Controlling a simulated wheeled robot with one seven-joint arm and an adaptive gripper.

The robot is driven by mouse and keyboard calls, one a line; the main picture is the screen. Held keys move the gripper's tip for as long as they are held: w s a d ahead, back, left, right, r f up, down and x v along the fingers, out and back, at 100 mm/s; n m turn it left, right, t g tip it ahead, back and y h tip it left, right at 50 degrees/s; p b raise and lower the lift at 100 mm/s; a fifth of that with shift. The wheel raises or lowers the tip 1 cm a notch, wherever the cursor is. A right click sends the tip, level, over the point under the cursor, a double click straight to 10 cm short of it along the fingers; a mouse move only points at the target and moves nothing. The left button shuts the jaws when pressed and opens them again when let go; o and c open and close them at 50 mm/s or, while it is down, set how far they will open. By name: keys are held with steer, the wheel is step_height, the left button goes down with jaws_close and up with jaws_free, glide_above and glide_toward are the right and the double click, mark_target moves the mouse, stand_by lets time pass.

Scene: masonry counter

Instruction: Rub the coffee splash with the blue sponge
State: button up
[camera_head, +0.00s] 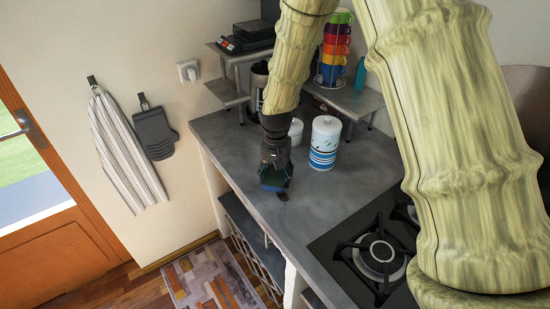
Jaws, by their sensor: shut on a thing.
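My gripper (274,177) points down over the grey counter (301,214), near its left edge. It is shut on the blue sponge (273,187), of which only a small bluish part shows below the jaws. A small dark brown spot, the coffee splash (282,196), shows on the counter just at the lower right of the sponge. Part of the splash may be hidden by the gripper and sponge. I cannot tell whether the sponge touches the counter.
A white and blue canister (324,143) and a smaller white jar (295,131) stand behind my gripper. A gas hob (376,256) lies at the front right. A shelf with stacked coloured cups (335,49) and a blue bottle (360,74) is at the back.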

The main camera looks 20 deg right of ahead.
steer(key=shift+s+a+r+p, duration=0.15)
steer(key=shift+r+p, duration=0.15)
steer(key=shift+r, duration=0.25)
steer(key=shift+s+a+r+p, duration=0.1)
steer(key=shift+r+p, duration=0.15)
steer(key=shift+r, duration=0.3)
steer(key=shift+w+r+p, duration=0.25)
steer(key=shift+r+p, duration=0.35)
steer(key=shift+s+d+r+p, duration=0.1)
steer(key=shift+s+r+p, duration=0.1)
steer(key=shift+r+p, duration=0.7)
steer(key=shift+r, duration=0.15)
steer(key=shift+w, duration=0.1)
